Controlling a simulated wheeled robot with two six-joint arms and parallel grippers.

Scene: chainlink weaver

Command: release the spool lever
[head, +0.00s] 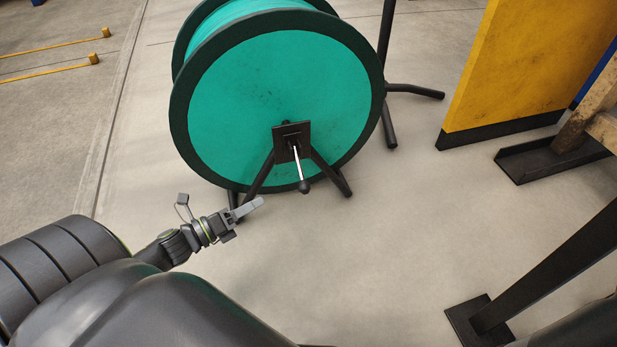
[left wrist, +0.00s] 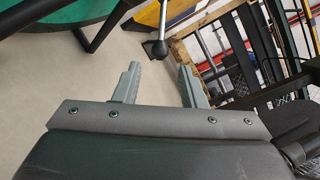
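The large teal spool (head: 245,95) with dark rims stands on a black stand at the upper middle of the head view. Its lever (head: 297,163) is a pale rod ending in a black knob, hanging down and slightly right from a square black plate at the hub. In the left wrist view the lever's knob (left wrist: 157,48) shows just beyond the fingertips, between the two finger lines. My left gripper (head: 256,206) is below and left of the knob, apart from it. Its grey fingers (left wrist: 158,78) are spread with nothing between them. My right gripper is not in view.
A yellow panel (head: 520,65) with a black base stands at the upper right. Black stand legs (head: 388,122) are right of the spool. A wooden frame (head: 590,108) with a black foot is at the right edge. Bare concrete floor (head: 385,240) lies below the spool.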

